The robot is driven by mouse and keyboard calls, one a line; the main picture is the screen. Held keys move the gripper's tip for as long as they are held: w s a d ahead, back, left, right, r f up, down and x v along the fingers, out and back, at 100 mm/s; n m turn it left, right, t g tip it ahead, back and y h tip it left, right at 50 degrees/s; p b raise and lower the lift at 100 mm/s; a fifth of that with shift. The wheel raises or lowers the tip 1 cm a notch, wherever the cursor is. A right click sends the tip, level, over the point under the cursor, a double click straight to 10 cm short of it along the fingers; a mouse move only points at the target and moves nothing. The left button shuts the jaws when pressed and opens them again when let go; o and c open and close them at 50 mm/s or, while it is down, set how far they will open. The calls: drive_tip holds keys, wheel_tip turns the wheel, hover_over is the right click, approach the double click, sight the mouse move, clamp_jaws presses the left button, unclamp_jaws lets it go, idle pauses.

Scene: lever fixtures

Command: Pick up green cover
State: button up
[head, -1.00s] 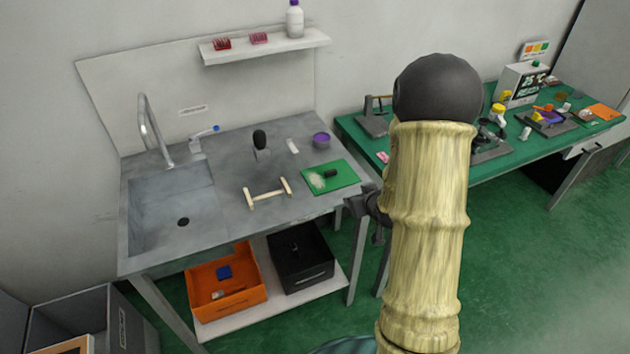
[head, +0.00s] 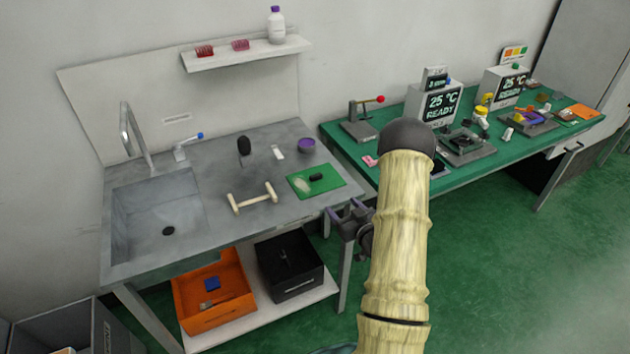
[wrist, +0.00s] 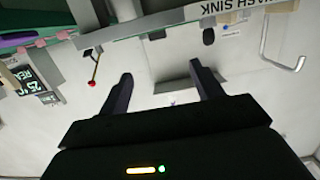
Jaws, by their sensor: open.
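I cannot make out a separate green cover for certain. A flat green board (head: 328,187) lies on the right part of the grey sink table, with a small black object and a pale patch on it. A small green cap (head: 516,66) sits on the right display box at the far bench. My gripper (head: 338,212) is open just off the sink table's right front corner, right of and nearer than the green board, partly hidden by my arm. In the wrist view my gripper (wrist: 161,73) shows two spread fingers with nothing between them.
The green bench (head: 350,150) carries a red-knobbed lever (head: 367,115), display boxes and several small items. The sink table (head: 225,205) holds a wooden-looking handle (head: 252,199) and a purple bowl (head: 306,146). Orange (head: 212,300) and black (head: 290,268) bins stand below. Green floor at right is clear.

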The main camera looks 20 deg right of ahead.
drive_tip(key=p, duration=0.3)
approach(316, 175)
drive_tip(key=shift+w+a+f, duration=0.15)
drive_tip(key=shift+w+f, duration=0.1)
drive_tip(key=shift+w, duration=0.35)
drive_tip(key=shift+w+a+f, duration=0.2)
drive_tip(key=shift+w+f, duration=0.05)
drive_tip(key=shift+w, duration=0.4)
drive_tip(key=shift+w+d+r, duration=0.1)
drive_tip(key=shift+w, duration=0.55)
drive_tip(key=shift+w+d+f+p, duration=0.15)
drive_tip(key=shift+w+p, duration=0.3)
drive_tip(key=shift+w, duration=0.5)
drive_tip(key=shift+w+a+f+p, duration=0.15)
drive_tip(key=shift+w+p, duration=0.25)
drive_tip(key=shift+w, duration=0.6)
drive_tip(key=shift+d, duration=0.1)
drive_tip(key=c, duration=1.1)
